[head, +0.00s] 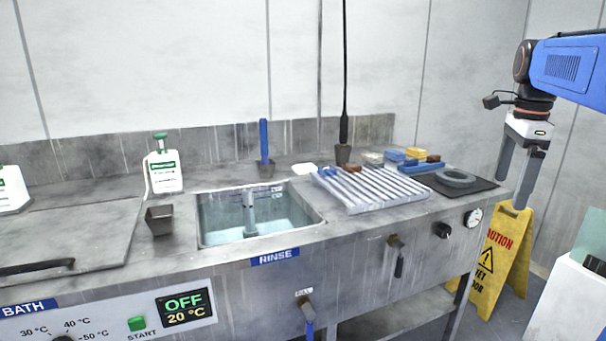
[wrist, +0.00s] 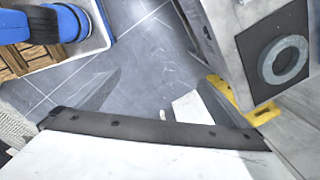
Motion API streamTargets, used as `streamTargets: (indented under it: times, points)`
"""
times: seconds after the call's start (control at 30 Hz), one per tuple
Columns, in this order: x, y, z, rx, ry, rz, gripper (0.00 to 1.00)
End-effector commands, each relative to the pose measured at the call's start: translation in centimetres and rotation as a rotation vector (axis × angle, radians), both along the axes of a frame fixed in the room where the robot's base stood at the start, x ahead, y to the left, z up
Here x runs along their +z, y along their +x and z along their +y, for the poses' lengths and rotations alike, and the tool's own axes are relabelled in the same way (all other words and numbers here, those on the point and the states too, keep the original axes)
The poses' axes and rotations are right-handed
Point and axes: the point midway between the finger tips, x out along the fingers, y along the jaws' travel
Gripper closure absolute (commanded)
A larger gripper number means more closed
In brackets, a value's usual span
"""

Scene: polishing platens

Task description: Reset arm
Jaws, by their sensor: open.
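My gripper (head: 519,178) hangs at the right of the head view, at the end of my blue arm. Its two grey fingers point down and stand apart, with nothing seen between them. It is in the air beyond the right end of the steel counter. In the wrist view my gripper (wrist: 155,95) has its fingers spread over the grey tiled floor.
The counter (head: 370,225) holds a rinse basin (head: 290,226), a ribbed rack (head: 345,195) and a grey ring (head: 455,178) on a dark mat. A yellow caution sign (head: 508,255) stands at the right. A white cabinet (head: 570,300) is at lower right.

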Motion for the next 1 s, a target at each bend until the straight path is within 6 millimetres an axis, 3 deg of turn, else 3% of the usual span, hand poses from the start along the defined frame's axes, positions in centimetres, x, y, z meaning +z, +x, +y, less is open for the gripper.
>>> streamTargets:
  times: [0.27, 0.5, 0.8, 1.0]
  points:
    - [-4.1, -4.4, 7.2, 0.473, -0.070, -0.058, 0.00]
    - [-9.0, -9.1, 12.5, 0.919, -0.159, -0.109, 0.00]
    - [-16.7, -15.5, 17.6, 1.468, -0.299, -0.162, 0.00]
    - [-21.5, -18.9, 19.5, 1.764, -0.394, -0.184, 0.00]
